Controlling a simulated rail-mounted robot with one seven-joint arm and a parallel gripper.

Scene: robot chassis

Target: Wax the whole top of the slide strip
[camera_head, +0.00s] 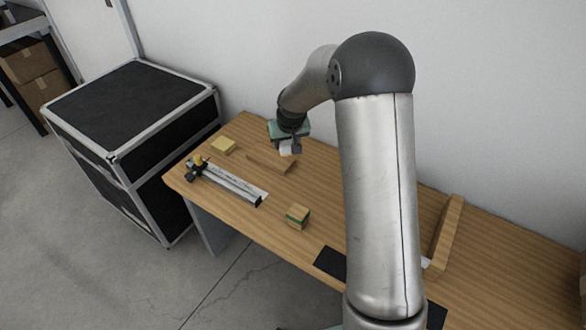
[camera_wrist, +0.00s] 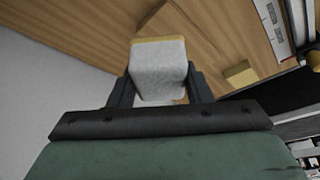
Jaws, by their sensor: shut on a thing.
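The slide strip (camera_head: 232,182) lies on the wooden bench as a long, narrow, pale bar, with a dark clamp with a yellow top (camera_head: 197,165) at its left end. Part of the strip also shows at the upper right of the wrist view (camera_wrist: 273,25). My gripper (camera_head: 288,146) is above the bench, behind and to the right of the strip and apart from it. In the wrist view it is shut on a pale grey block (camera_wrist: 159,75) with a yellowish far edge. Whether this block is wax cannot be told.
A small yellow block (camera_head: 223,145) lies behind the strip. A low wooden bar (camera_head: 268,163) lies near my gripper. A wooden block with a green band (camera_head: 297,216) stands right of the strip. A black mat (camera_head: 330,262) lies near the front edge. A black case (camera_head: 130,105) stands left of the bench.

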